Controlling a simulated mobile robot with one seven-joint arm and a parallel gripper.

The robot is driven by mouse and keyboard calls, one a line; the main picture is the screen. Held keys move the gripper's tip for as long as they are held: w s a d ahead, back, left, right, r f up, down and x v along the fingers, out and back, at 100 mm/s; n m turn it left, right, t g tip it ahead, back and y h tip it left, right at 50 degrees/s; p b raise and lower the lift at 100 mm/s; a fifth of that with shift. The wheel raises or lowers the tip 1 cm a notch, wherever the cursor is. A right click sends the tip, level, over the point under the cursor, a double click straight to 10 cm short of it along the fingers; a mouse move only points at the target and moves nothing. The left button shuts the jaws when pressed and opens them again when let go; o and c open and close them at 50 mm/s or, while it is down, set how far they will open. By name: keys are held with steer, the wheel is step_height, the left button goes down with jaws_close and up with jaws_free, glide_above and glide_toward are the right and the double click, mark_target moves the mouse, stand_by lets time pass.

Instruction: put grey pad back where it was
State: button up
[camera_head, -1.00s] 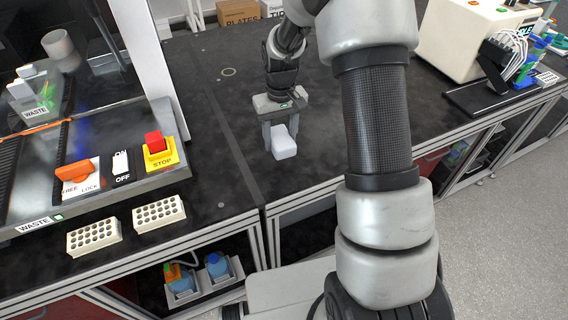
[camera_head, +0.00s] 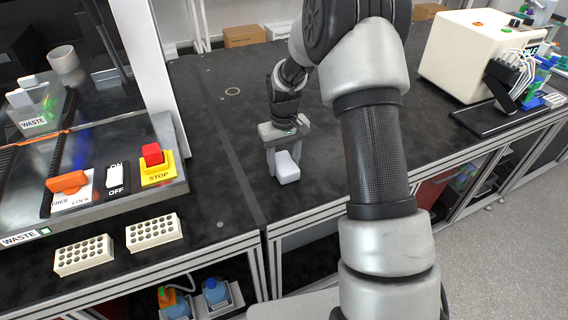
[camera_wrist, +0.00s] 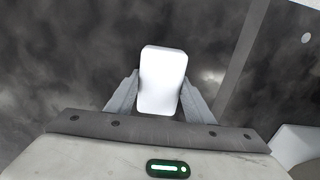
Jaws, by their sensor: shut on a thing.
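The grey pad (camera_head: 288,170) looks like a pale, almost white rounded block. My gripper (camera_head: 284,164) is shut on it, with one finger on each side. The pad is over the dark bench near its front edge, right of the seam between two bench sections. The wrist view shows the pad (camera_wrist: 162,78) upright between the fingers, sticking out past the tips. I cannot tell whether its underside touches the bench. No marked place for the pad is clear in these views.
Two white racks with holes (camera_head: 84,256) (camera_head: 154,231) lie at the front left, before a device with a red stop button (camera_head: 152,154). A cream machine (camera_head: 470,55) stands at the back right. Cardboard boxes (camera_head: 244,36) are behind. The bench around my gripper is clear.

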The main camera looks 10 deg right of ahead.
steer(key=o, duration=1)
steer(key=shift+f, duration=0.1)
